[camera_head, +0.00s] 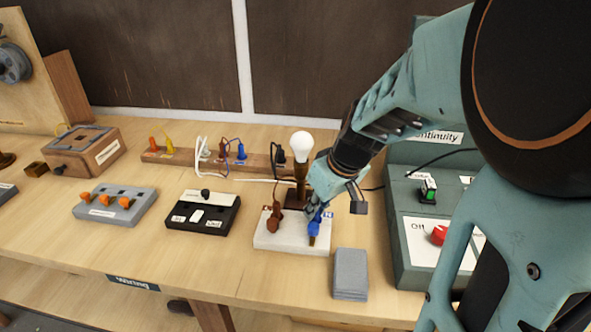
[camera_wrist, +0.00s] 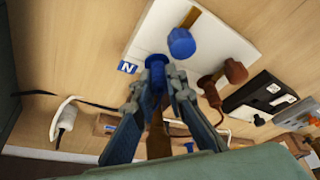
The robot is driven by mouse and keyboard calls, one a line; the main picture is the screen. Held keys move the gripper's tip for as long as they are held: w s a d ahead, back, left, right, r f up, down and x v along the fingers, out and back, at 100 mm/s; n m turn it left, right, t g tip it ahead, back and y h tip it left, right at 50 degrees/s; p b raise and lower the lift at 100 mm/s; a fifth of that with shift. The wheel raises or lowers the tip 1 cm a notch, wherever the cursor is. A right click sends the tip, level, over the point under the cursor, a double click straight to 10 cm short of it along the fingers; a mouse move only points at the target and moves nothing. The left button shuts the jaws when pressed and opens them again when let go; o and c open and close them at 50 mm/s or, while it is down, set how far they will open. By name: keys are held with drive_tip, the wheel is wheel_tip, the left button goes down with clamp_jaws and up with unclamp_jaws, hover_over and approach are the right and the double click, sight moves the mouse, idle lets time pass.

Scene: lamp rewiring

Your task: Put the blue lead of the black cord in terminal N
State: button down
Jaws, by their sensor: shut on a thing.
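The white terminal block (camera_head: 290,243) stands at the front middle of the bench. Its N label shows in the wrist view (camera_wrist: 127,67), at the block's edge. A blue terminal piece (camera_wrist: 181,42) stands on the block, with a brass strip beyond it. My gripper (camera_wrist: 158,85) is shut on the blue lead (camera_wrist: 156,63), whose blue end shows between the fingertips. In the wrist view the lead's end lies close to the blue terminal, with a small gap between them in the picture. In the head view my gripper (camera_head: 318,207) covers most of the lead, so its depth cannot be told.
A brown lead (camera_wrist: 208,85) meets the brown terminal (camera_wrist: 236,72) on the same block. The lamp with a white bulb (camera_head: 301,145) stands just behind. A grey pad (camera_head: 350,273) lies front right, a black switch box (camera_head: 203,212) left, and the continuity tester (camera_head: 410,250) right.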

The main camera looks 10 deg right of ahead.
sight(324, 229)
drive_tip(key=shift+f, duration=0.2)
drive_tip(key=c, duration=1.9)
unclamp_jaws()
drive_tip(key=shift+r, duration=0.1)
drive_tip(key=v, duration=0.8)
